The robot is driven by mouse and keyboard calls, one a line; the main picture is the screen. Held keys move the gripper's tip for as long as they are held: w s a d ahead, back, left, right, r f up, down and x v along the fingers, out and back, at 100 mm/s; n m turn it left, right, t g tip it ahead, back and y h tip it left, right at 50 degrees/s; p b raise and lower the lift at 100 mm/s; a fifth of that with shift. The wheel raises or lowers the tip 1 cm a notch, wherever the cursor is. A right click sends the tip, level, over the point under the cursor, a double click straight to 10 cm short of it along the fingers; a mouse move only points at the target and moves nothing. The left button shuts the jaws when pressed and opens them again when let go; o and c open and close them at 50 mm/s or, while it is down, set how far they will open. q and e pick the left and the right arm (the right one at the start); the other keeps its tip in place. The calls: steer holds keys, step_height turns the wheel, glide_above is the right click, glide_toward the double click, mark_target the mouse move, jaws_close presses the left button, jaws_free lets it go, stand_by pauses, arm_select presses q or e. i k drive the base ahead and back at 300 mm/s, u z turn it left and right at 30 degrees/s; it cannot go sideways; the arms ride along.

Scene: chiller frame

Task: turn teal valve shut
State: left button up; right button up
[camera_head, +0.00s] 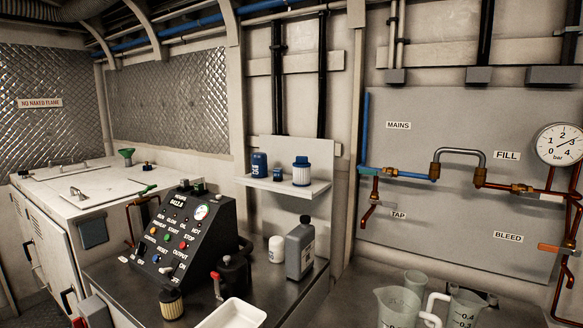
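A small teal-green lever (145,190) shows at the right edge of the white cabinet's top, just above a bent copper pipe (130,222). It slants up to the right. The valve body under it is small, and I cannot tell whether the lever lies along or across the pipe. On the wall panel, a blue lever (415,175) sits at the brass mains valve (391,171), lying nearly level along the pipe line. Neither of my grippers is in view, and nothing touches these levers.
A black control box (183,240) stands on the bench right of the copper pipe. A grey bottle (300,252), a white tray (232,314) and measuring jugs (398,308) are in front.

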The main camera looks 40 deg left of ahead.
mark_target(367, 172)
steer(key=u, duration=0.4)
steer(key=i, duration=0.6)
steer(key=u, duration=0.25)
steer(key=k, duration=0.5)
steer(key=z, duration=0.55)
steer(key=i, duration=0.3)
